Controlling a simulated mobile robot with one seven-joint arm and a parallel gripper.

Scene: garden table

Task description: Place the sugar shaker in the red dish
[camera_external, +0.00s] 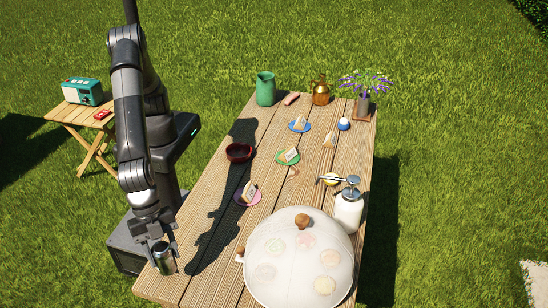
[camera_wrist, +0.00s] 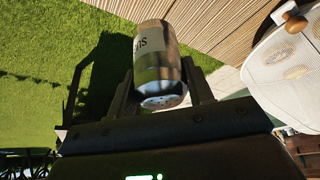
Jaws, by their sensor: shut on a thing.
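The sugar shaker (camera_external: 163,256) is a small metallic cylinder at the near left corner of the table. My gripper (camera_external: 160,244) is shut around it from above. In the wrist view the shaker (camera_wrist: 158,62) sits between the two fingers of my gripper (camera_wrist: 160,92), with a partly seen label on its side and a pale end with small dark holes. I cannot tell whether it touches the table. The red dish (camera_external: 239,152) is a dark red bowl on the table's left side, farther back, away from my gripper. It looks empty.
A mesh food cover (camera_external: 275,265) fills the near right of the table (camera_external: 217,230). A white dispenser (camera_external: 348,212) stands right. A green jug (camera_external: 265,90) is at the back.

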